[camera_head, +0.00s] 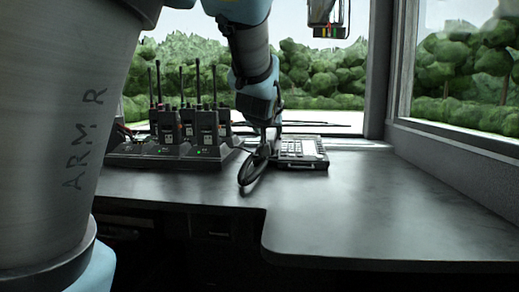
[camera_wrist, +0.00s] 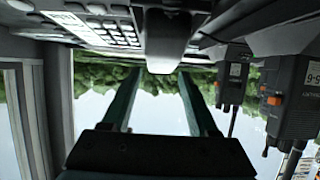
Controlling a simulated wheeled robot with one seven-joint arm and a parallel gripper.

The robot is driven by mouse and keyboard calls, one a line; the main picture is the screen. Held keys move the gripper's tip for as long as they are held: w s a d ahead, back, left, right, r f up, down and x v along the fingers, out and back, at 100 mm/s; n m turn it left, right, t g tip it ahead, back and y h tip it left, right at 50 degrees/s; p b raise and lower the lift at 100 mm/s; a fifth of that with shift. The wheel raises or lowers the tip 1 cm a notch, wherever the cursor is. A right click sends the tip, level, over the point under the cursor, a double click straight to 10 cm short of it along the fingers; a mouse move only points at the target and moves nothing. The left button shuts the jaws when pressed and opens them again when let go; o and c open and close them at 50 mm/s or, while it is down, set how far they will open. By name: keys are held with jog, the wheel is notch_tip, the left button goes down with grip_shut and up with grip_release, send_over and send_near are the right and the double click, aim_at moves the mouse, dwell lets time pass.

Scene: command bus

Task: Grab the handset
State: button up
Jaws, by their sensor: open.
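A desk phone with a keypad (camera_head: 302,152) sits on the dark desk. Its black handset (camera_head: 254,166) shows at the phone's left side, partly hidden by my gripper (camera_head: 267,136). In the wrist view, which is upside down, the grey-black handset (camera_wrist: 166,42) is at the top middle, beside the phone's keypad (camera_wrist: 85,25). My gripper (camera_wrist: 162,72) is open there, its two fingers apart and pointing toward the handset's end. Nothing is held between the fingers. I cannot tell whether the fingertips touch the handset.
Several handheld radios (camera_head: 206,130) stand in a charger (camera_head: 165,156) left of the phone; radios also show close by in the wrist view (camera_wrist: 292,100). A window (camera_head: 320,75) is behind the desk. The desk at the right (camera_head: 380,215) is clear.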

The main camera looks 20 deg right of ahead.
aim_at(267, 134)
jog(key=shift+w+d+f, duration=0.1)
jog(key=shift+w+f, duration=0.2)
jog(key=shift+w, duration=0.1)
jog(key=shift+b+x, duration=0.7)
jog(key=shift+x, duration=0.4)
jog(key=shift+b+x, duration=1.1)
jog(key=shift+x, duration=1.45)
grip_shut()
